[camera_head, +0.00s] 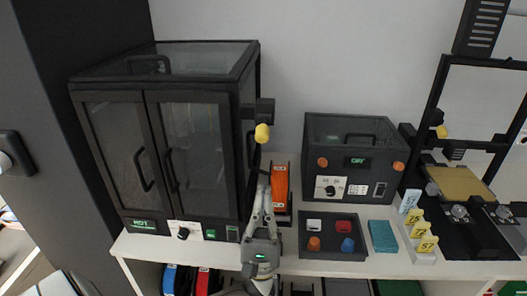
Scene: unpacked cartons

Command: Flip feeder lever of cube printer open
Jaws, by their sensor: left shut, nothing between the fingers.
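The enclosed black printer (189,92), a boxy cabinet with two glass doors, stands on the left of the white bench. A dark feeder block (258,110) sticks out from its right side, with a yellow lever (262,133) below it. My left gripper (265,182) reaches up from the bottom centre, its fingers shut and empty, beside the printer's right wall. In the picture its fingertips are below the yellow lever, apart from it; depth is hard to judge. My right gripper is not in view.
A dark tray (333,238) with small parts, a dark box with dials (352,157) and a teal block (382,236) are to the right. An open-frame printer (465,184) stands at far right.

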